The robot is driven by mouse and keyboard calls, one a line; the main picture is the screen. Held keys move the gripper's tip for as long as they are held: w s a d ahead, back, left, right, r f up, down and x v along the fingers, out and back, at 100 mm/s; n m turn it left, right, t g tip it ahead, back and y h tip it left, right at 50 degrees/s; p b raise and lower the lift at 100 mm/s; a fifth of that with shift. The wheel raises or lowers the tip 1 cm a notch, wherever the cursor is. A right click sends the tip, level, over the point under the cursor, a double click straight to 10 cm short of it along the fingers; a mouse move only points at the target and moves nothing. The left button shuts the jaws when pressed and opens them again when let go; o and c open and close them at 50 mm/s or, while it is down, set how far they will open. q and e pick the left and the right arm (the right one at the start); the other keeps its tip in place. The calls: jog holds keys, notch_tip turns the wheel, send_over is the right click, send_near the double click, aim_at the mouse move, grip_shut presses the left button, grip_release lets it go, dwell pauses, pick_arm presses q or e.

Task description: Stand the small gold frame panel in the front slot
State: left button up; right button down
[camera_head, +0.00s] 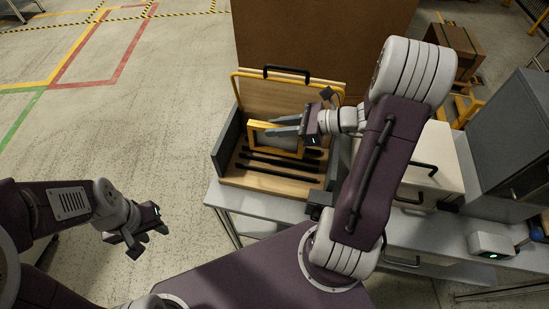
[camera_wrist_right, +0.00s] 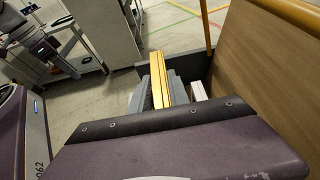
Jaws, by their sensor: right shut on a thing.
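The small gold frame panel (camera_head: 254,136) is between the fingers of my right gripper (camera_head: 286,126). It is tilted and sits over the slotted wooden rack (camera_head: 268,184), in front of the rack's tall back panel. In the right wrist view its gold edge (camera_wrist_right: 159,80) shows between the grey fingers (camera_wrist_right: 160,92). The rack has several dark slots running across it. The front slot (camera_head: 276,172) looks empty. I cannot tell whether the panel's lower edge touches the rack. My left gripper (camera_head: 148,241) is open and empty, low at the left, away from the rack.
A larger yellow frame with a black handle (camera_head: 287,70) stands at the rack's back. Grey side walls (camera_head: 229,140) flank the rack. A white drawer unit (camera_head: 430,170) and grey cabinet (camera_head: 510,140) stand to the right. The floor at left is clear.

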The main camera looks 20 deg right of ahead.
aim_at(280, 149)
jog(key=f, duration=0.1)
jog(key=s+f, duration=0.1)
jog(key=f, duration=0.1)
jog(key=shift+a+f+b, duration=0.1)
jog(key=shift+b, duration=0.3)
jog(key=f, duration=0.2)
jog(key=shift+w+f, duration=0.3)
jog(key=shift+w, duration=0.05)
jog(key=shift+w+f, duration=0.1)
jog(key=f, duration=0.2)
jog(key=f+b, duration=0.1)
jog(key=shift+s+f, duration=0.25)
jog(key=shift+s, duration=0.05)
pick_arm(q)
jog(key=shift+s+f, duration=0.15)
jog(key=shift+f, duration=0.7)
pick_arm(e)
jog(key=shift+w+f, duration=0.2)
jog(key=shift+f, duration=0.05)
pick_arm(q)
jog(key=shift+f, duration=0.1)
jog(key=shift+s, duration=0.1)
pick_arm(e)
jog(key=c, duration=1.3)
grip_release()
jog(key=shift+s+f, duration=0.1)
jog(key=shift+o, duration=0.2)
